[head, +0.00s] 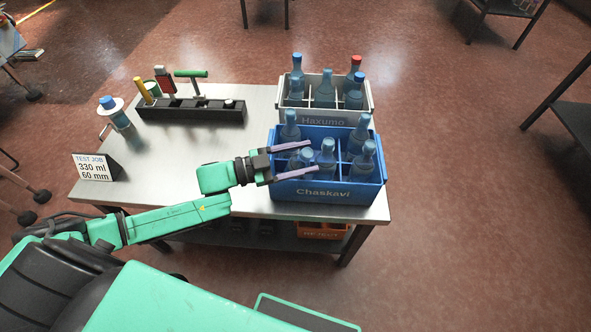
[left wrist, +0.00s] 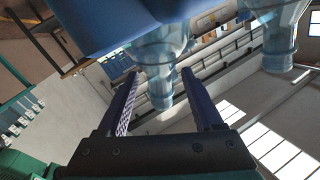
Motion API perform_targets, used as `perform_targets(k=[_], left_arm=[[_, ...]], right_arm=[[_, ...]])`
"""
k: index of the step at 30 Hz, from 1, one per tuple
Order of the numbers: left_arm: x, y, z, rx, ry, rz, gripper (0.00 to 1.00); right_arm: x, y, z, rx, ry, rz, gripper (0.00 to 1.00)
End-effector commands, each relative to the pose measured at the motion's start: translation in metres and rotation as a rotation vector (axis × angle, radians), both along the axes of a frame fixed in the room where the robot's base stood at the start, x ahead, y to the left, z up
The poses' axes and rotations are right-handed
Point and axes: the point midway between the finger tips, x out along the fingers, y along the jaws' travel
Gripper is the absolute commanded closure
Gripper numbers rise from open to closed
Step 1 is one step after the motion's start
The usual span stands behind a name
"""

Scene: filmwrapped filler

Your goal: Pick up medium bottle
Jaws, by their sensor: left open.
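I cannot see any finger contact. Another bottle (head: 326,157) stands just right of the fingertips. I cannot tell which bottle is the medium one. My right gripper is not in view.
A grey crate labelled Haxumo (head: 323,120) with several bottles, one red-capped, stands behind. A black tool rack (head: 190,110), a blue-capped bottle at a round holder (head: 117,115) and a sign reading 330 ml 60 mm (head: 93,168) are at left. The table's middle (head: 215,142) is bare.

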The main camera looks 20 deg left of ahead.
Motion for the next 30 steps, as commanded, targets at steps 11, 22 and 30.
perform_targets(k=[11,22,30], left_arm=[[0.001,-0.002,0.0,0.001,0.001,0.0,0.93],[0.001,-0.001,0.001,0.001,0.0,0.0,1.0],[0.0,-0.002,0.033,0.001,-0.001,-0.001,1.0]], right_arm=[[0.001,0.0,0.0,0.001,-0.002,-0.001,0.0],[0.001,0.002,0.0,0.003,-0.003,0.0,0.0],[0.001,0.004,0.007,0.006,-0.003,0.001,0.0]])
